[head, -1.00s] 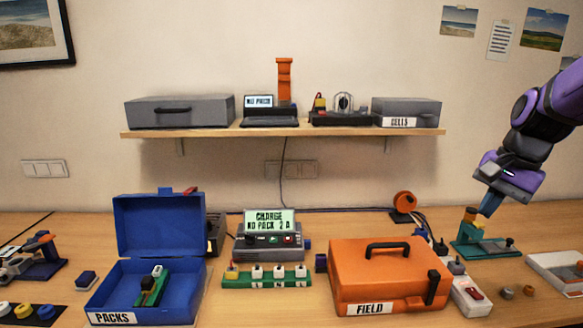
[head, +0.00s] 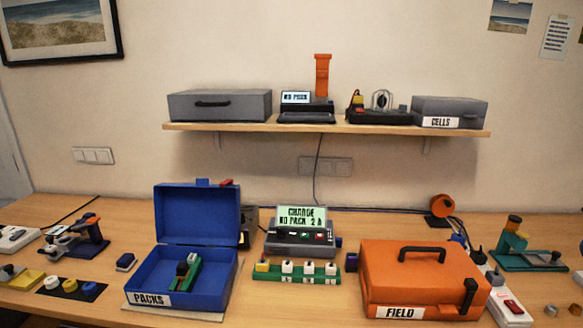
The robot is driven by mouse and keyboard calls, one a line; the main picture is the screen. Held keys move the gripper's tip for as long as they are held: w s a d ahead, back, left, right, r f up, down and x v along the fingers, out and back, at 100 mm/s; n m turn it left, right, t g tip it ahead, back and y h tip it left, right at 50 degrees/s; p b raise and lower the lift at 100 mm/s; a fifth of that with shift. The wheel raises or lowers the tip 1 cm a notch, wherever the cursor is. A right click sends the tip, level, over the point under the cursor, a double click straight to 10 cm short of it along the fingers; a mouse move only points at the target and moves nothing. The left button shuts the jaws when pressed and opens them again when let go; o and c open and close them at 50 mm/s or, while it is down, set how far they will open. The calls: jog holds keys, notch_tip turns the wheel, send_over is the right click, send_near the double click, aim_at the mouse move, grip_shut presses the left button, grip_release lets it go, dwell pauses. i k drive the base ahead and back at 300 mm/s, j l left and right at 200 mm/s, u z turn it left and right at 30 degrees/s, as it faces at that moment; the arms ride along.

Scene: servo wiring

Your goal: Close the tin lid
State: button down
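The blue tin (head: 178,304) labelled PACKS stands on the workbench, left of centre in the head view. Its lid (head: 197,214) is open and stands upright at the back of the tin. A red tab (head: 226,183) and a blue tab show on the lid's top edge. A green piece with a dark block (head: 188,268) lies inside the tin. My gripper and arm are not in view.
An orange case (head: 425,280) labelled FIELD is shut at the right. A charger (head: 300,243) reading "NO PACK" and a green strip (head: 296,274) stand between them.

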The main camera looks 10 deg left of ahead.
aim_at(202, 213)
jog(key=i+j, duration=0.1)
jog(key=j, duration=0.3)
jog(key=i+j, duration=0.15)
jog(key=j, duration=0.25)
jog(key=i+j+u, duration=0.1)
jog(key=j, duration=0.35)
jog(key=i+j, duration=0.15)
jog(key=j, duration=0.25)
